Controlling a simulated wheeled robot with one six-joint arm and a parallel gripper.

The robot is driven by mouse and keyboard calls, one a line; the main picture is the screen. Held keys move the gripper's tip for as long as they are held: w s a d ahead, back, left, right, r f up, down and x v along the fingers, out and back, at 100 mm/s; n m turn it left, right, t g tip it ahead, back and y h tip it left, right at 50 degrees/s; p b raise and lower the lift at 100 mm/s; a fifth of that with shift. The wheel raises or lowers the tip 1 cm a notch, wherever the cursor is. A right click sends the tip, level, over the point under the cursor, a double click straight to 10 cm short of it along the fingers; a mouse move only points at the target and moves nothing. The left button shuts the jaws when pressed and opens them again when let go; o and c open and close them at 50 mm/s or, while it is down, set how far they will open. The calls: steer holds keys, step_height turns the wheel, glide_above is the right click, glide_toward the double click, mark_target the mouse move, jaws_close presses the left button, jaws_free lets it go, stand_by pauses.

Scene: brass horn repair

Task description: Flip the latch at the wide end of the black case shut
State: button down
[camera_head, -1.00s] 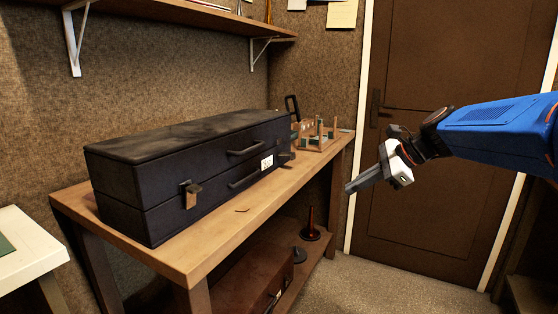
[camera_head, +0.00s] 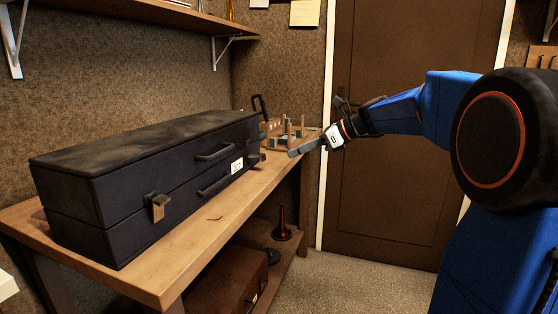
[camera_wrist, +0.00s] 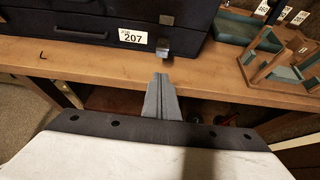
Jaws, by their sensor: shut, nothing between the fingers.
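The long black case (camera_head: 110,180) lies closed on a wooden workbench (camera_head: 215,232). Its front has two handles and a white label, which reads 207 in the wrist view (camera_wrist: 133,38). One latch (camera_head: 158,205) is at the near left end; its dark upper flap sticks out above a brass-coloured plate. Another latch (camera_head: 254,158) is at the far right end, and it shows in the wrist view (camera_wrist: 165,38) just right of the label. I cannot tell which end is wider. My gripper (camera_head: 292,154) is shut and empty, in front of the far latch and apart from it; its fingers (camera_wrist: 160,82) point toward the bench edge.
A wooden rack (camera_head: 290,133) with green parts stands on the bench right of the case. A brown case (camera_head: 230,285) and a dark cone-shaped object (camera_head: 283,225) are on the lower shelf. A wall shelf (camera_head: 150,17) hangs above. A door (camera_head: 400,160) is behind my arm.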

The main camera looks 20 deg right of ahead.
mark_target(264, 155)
steer(key=x, duration=0.9)
steer(key=shift+w+a+f, duration=0.15)
steer(key=shift+a+f, duration=0.05)
steer(key=shift+a, duration=0.05)
steer(key=shift+r+g+h, duration=0.5)
steer(key=shift+r+h, duration=0.05)
steer(key=shift+h, duration=0.05)
steer(key=shift+r, duration=0.15)
steer(key=shift+w+a+r+g+h, duration=0.1)
steer(key=shift+a+r+g+h, duration=0.05)
steer(key=shift+r+g+h, duration=0.95)
steer(key=r+h, duration=0.1)
steer(key=g+h, duration=0.1)
steer(key=a+r+g+h, duration=0.1)
steer(key=h, duration=0.1)
steer(key=shift+w+r, duration=0.35)
steer(key=shift+w, duration=0.05)
steer(key=shift+a+r, duration=0.1)
steer(key=shift+r, duration=0.1)
steer(key=shift+w+a+r, duration=0.4)
steer(key=shift+a+r, duration=0.1)
